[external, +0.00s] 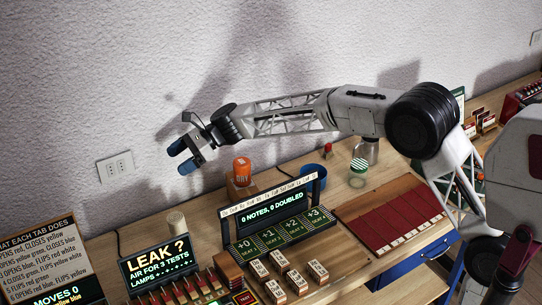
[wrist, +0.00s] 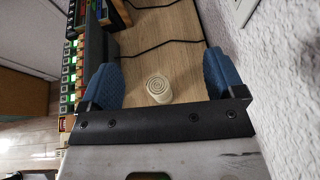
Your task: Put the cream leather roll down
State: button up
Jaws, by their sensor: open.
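The cream leather roll (external: 176,222) stands upright on the wooden table, near the wall and behind the "LEAK ?" display. In the wrist view its spiral end (wrist: 158,86) faces the camera, between the two blue fingers but well beyond them. My gripper (external: 182,156) is open and empty, high above the roll and apart from it. Its blue fingers also show wide apart in the wrist view (wrist: 160,75). Nothing hides the roll's top; its base is partly hard to see.
The "LEAK ?" display (external: 158,263) stands in front of the roll. An orange canister (external: 242,171) on a wooden block (external: 239,193) and the notes display (external: 268,213) stand to the right. Dark cables lie on the table nearby. The wall (external: 60,100) is close behind.

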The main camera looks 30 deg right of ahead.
jog(key=w+d+r+m+t+h, duration=0.1)
jog(key=w+d+m+t, duration=0.1)
jog(key=d, duration=0.4)
jog(key=w+d+m+t+h, duration=0.1)
jog(key=w+d+m+t, duration=0.2)
jog(key=d, duration=0.4)
jog(key=shift+d+r+m+t, duration=0.15)
jog(key=shift+r+m+t, duration=0.25)
jog(key=shift+m+t, duration=0.3)
jog(key=s+d+r+n+g+h, duration=0.15)
jog(key=s+d+n, duration=0.3)
jog(key=s, duration=0.45)
jog(key=s+d+r+n+g+h, duration=0.15)
jog(key=s+d+n, duration=0.3)
jog(key=s, duration=0.45)
jog(key=s+d+r+n+h, duration=0.2)
jog(key=s+d+n, duration=0.25)
jog(key=s, duration=0.55)
jog(key=s+d+f+n+h, duration=0.2)
jog(key=s+d, duration=0.3)
jog(key=s, duration=0.5)
jog(key=s+d+f+n+g+h, duration=0.1)
jog(key=s+d+n, duration=0.4)
jog(key=s, duration=0.5)
jog(key=s+d+f+n+h, duration=0.3)
jog(key=s+d+f+n, duration=0.1)
jog(key=s, duration=0.6)
jog(key=shift+d+f+g+h, duration=0.3)
jog(key=shift+d+f+g, duration=0.15)
jog(key=shift+d, duration=0.35)
